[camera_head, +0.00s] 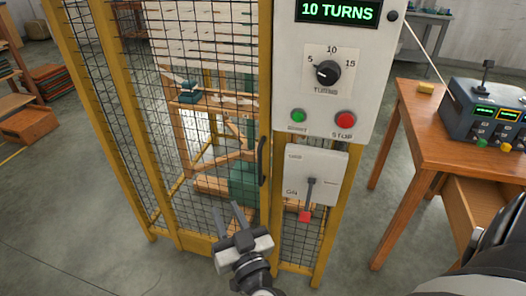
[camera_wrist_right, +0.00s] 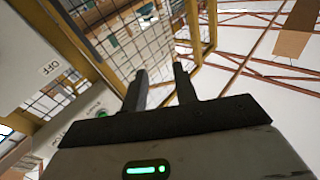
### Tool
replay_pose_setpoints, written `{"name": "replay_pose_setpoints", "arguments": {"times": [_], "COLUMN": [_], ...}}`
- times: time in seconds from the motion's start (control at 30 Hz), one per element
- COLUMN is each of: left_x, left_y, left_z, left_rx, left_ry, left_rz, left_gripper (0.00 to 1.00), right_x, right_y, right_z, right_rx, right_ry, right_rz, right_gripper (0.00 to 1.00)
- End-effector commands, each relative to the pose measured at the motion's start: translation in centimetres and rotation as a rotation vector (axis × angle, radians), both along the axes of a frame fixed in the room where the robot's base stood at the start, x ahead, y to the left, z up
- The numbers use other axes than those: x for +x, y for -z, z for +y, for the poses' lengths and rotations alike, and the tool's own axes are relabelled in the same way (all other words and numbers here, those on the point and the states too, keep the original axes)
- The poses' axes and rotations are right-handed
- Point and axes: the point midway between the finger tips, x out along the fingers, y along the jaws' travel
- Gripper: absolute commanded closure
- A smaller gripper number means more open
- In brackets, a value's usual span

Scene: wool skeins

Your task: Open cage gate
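The cage gate (camera_head: 180,100) is a yellow frame with black wire mesh. It appears closed, its right edge against the post beside the control panel. A black vertical handle (camera_head: 262,160) is on that edge. My right gripper (camera_head: 227,209) is below and left of the handle, in front of the mesh, apart from the handle as far as I can tell. Its two fingers are spread and empty; the right wrist view shows the gap between them (camera_wrist_right: 160,72), with yellow frame and mesh beyond. The handle is not clearly seen there. My left gripper is not in view.
A control panel (camera_head: 290,85) reads "10 TURNS", with a dial, green button and red stop button. Below it, a switch plate (camera_head: 325,165) has a red-tipped lever (camera_head: 305,216) pointing down. A wooden table (camera_head: 415,120) with a control box (camera_head: 485,110) stands right.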

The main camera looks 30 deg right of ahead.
Motion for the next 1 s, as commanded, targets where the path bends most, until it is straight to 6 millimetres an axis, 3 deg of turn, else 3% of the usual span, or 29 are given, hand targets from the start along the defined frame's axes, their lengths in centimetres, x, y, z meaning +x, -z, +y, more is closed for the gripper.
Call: {"name": "replay_pose_setpoints", "arguments": {"times": [0.1, 0.3, 0.53, 1.0], "left_x": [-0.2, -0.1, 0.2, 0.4], "left_y": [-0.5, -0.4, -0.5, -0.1], "left_z": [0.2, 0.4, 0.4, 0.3], "left_rx": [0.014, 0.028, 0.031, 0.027], "left_ry": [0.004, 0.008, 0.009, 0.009], "left_rz": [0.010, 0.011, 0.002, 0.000], "left_gripper": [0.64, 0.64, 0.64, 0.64], "right_x": [1.3, 1.3, 3.2, 11.0], "right_y": [-0.2, 1.6, 2.0, 2.0], "right_z": [-3.9, -6.9, -8.8, -14.9], "right_rx": [-0.005, -0.026, -0.034, -0.033], "right_ry": [0.277, 0.513, 0.539, 0.537], "right_rz": [0.032, 0.161, 0.181, 0.180], "right_gripper": [0.71, 0.71, 0.71, 0.71]}}
